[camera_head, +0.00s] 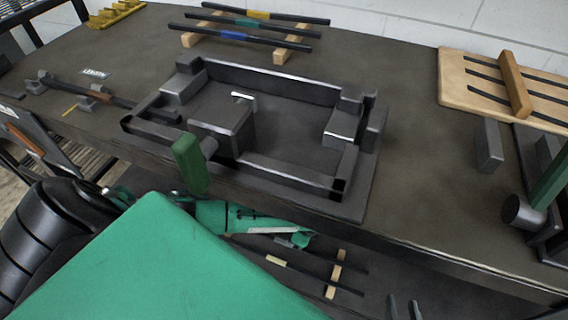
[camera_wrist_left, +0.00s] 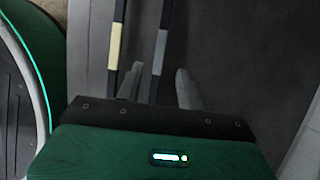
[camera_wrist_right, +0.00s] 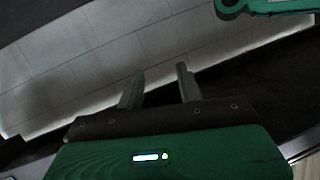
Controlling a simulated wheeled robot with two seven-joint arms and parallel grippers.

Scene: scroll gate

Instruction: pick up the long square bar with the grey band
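The long dark bar with the grey band (camera_wrist_left: 160,50) lies in the left wrist view beside a parallel bar with a cream band (camera_wrist_left: 115,42). My left gripper (camera_wrist_left: 160,72) is open. The grey-banded bar runs between its fingers in that view; I cannot tell how far below them it is. The cream-banded bar passes outside the left finger. In the head view, the cream band (camera_head: 276,260) shows on the lower level, and the grey band cannot be made out there. My right gripper (camera_head: 405,308) is open at the bottom; its right wrist view (camera_wrist_right: 160,70) shows nothing between the fingers.
The dark table (camera_head: 415,190) stands above the lower bars, its front edge overhanging. It carries a grey frame fixture (camera_head: 270,175), a rack of bars with yellow, teal and blue bands (camera_head: 233,36), and a slotted wooden board (camera_head: 455,85). A wooden rest (camera_head: 334,275) supports the lower bars.

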